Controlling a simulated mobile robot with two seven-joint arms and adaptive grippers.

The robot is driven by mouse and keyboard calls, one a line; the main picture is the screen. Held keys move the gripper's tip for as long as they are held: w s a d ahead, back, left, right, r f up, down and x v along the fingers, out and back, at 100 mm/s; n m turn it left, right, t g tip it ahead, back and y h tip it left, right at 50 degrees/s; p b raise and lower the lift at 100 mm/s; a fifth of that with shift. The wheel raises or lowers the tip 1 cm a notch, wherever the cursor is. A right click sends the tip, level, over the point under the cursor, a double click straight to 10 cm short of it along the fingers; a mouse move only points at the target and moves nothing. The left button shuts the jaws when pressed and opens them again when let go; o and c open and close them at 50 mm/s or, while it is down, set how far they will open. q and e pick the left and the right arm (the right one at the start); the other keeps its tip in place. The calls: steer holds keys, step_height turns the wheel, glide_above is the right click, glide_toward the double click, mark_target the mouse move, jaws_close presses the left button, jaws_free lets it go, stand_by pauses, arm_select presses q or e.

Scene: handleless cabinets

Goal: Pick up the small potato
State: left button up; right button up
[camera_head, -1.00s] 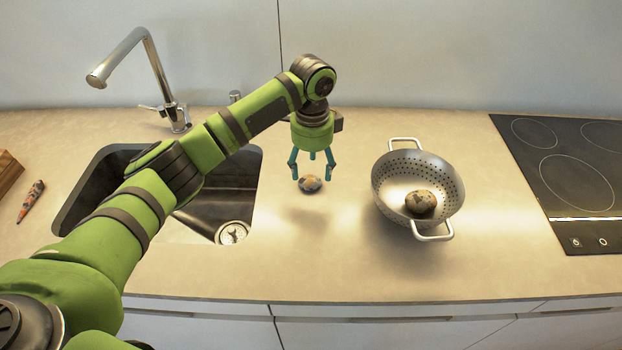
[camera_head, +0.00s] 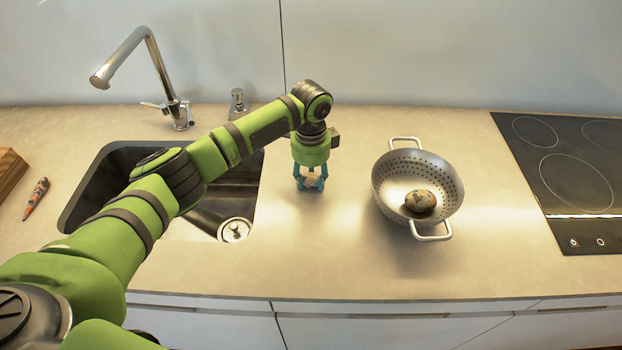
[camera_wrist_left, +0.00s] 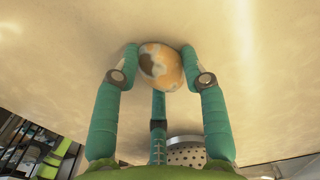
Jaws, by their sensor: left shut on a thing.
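The small potato (camera_wrist_left: 160,66), tan with dark brown patches, is between the teal fingers of my left gripper (camera_head: 311,184). In the left wrist view the fingers of the gripper (camera_wrist_left: 160,75) touch it from its sides. In the head view the fingers partly hide the small potato (camera_head: 311,179), at counter height between the sink and the colander. I cannot tell whether it touches the counter. A second, larger-looking patchy potato (camera_head: 420,201) lies in the metal colander. My right gripper is not in view.
The colander (camera_head: 390,178) with two white handles stands to the right of the gripper. The cooktop (camera_head: 550,165) is farther right. The sink (camera_head: 105,165) and tap (camera_head: 150,80) are at the left, with a carrot-like object (camera_head: 36,198) beyond. The counter front is clear.

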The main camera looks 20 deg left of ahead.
mark_target(315, 177)
arm_select(q)
steer(key=shift+r, duration=0.35)
steer(key=r+b, duration=0.1)
steer(key=d+r+b, duration=0.1)
steer(key=r, duration=0.1)
steer(key=shift+w+r, duration=0.1)
steer(key=shift+r, duration=0.15)
steer(key=d+r+b, duration=0.2)
steer(key=d+r, duration=0.4)
steer(key=d, duration=0.4)
steer(key=shift+w+d+r+b, duration=0.25)
steer(key=shift+d+r+b, duration=0.1)
steer(key=shift+r+b, duration=0.05)
